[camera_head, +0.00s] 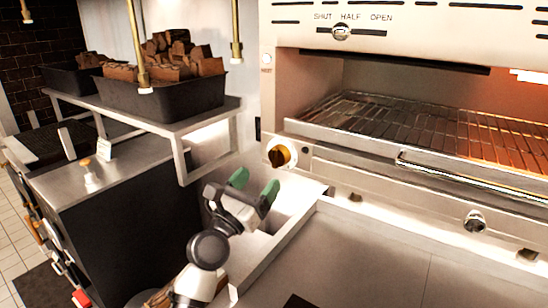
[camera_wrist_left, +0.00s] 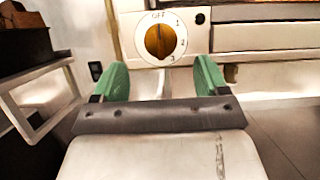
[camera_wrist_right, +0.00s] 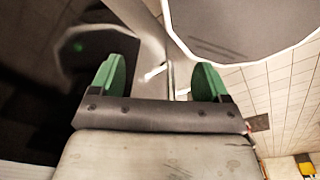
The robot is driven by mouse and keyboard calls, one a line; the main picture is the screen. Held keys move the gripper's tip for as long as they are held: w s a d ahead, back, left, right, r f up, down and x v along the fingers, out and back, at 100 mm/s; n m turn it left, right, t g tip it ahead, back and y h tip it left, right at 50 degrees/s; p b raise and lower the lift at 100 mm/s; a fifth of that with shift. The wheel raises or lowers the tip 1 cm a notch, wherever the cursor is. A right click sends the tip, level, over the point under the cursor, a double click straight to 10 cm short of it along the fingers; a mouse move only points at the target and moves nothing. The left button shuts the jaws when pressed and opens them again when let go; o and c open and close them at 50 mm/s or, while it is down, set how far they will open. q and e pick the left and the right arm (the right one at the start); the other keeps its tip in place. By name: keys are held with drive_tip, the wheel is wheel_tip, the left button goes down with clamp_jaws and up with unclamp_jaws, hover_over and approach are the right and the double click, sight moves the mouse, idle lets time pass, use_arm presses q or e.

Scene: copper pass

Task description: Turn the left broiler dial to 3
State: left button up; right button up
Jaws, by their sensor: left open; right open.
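The left broiler dial is an orange-brown knob (camera_head: 279,156) on a pale round plate, on the broiler's front at its lower left corner. In the left wrist view the knob (camera_wrist_left: 160,41) is ahead, with OFF at the top and 1, 2 and 3 down its right side. Its ridge looks close to upright, towards OFF. My left gripper (camera_head: 256,184) is open and empty, with green fingertips just below and left of the dial, apart from it. My right gripper (camera_wrist_right: 160,80) is open and empty, away from the broiler; the head view does not show it.
The broiler's wire rack (camera_head: 420,125) and its long front handle (camera_head: 470,178) lie right of the dial. A second knob (camera_head: 475,221) is at the lower right. A raised shelf (camera_head: 200,118) with dark bins (camera_head: 165,100) stands at left. A steel counter (camera_head: 350,260) lies below.

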sight(273, 161)
use_arm(q)
drive_tip(key=x, duration=0.7)
drive_tip(key=shift+w+p, duration=0.15)
drive_tip(key=shift+p, duration=0.15)
drive_tip(key=shift+f, duration=0.1)
drive_tip(key=c, duration=0.9)
